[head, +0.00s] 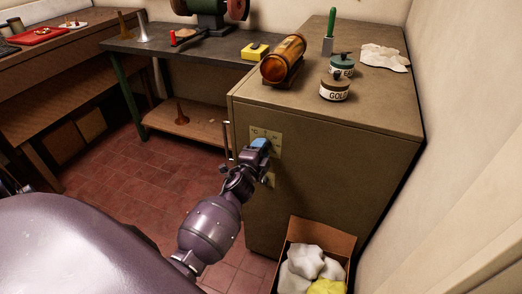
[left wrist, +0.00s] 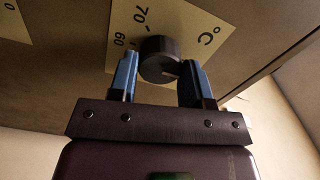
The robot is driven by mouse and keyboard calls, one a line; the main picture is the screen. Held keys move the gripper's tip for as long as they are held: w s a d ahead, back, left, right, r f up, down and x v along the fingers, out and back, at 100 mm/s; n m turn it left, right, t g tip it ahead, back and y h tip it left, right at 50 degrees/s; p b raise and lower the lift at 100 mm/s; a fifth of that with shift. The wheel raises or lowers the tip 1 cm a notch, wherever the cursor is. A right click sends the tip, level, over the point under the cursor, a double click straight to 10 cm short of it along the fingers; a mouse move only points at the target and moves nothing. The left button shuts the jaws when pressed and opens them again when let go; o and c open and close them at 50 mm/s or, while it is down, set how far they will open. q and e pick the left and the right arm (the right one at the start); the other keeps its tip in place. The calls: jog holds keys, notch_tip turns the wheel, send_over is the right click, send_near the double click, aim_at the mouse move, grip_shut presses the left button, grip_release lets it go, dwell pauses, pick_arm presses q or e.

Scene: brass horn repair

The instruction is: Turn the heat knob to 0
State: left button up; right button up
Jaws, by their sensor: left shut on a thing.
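The dark round heat knob (left wrist: 160,58) sits on a pale yellow dial plate (left wrist: 205,22) marked °C, with 70 and 60 readable to its left. The knob's pointer direction is not clear. My left gripper (left wrist: 158,72) is shut on the knob, one blue fingertip on each side. In the head view, my left gripper (head: 261,144) is at the front of the grey-brown cabinet (head: 325,165), over the upper dial plate (head: 277,136), and the knob is hidden there. My right gripper is not in view.
A second plate (left wrist: 14,16) with a 0 on it shows at the left wrist view's edge. On the cabinet top are an amber cylinder (head: 284,60), two labelled jars and a green-handled tool (head: 329,40). An open box (head: 317,238) of crumpled cloths stands at its foot.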

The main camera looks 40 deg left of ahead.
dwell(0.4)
pick_arm(q)
jog(key=o, duration=0.9)
jog(key=shift+s, duration=0.1)
jog(key=v, duration=1)
jog(key=shift+s+d, duration=0.2)
jog(key=shift+s, duration=0.1)
jog(key=s+d+f+n+g+h, duration=0.2)
jog(key=s+f+n, duration=0.4)
jog(key=s, duration=0.3)
jog(key=s+d+f+n+g+h, duration=0.1)
jog(key=s+d+f+n+g, duration=0.3)
jog(key=s, duration=0.6)
notch_tip(320, 180, down, 2)
jog(key=shift+s+d+f+n+h, duration=0.15)
jog(key=shift+d+n+h, duration=0.25)
jog(key=shift+d+n, duration=0.55)
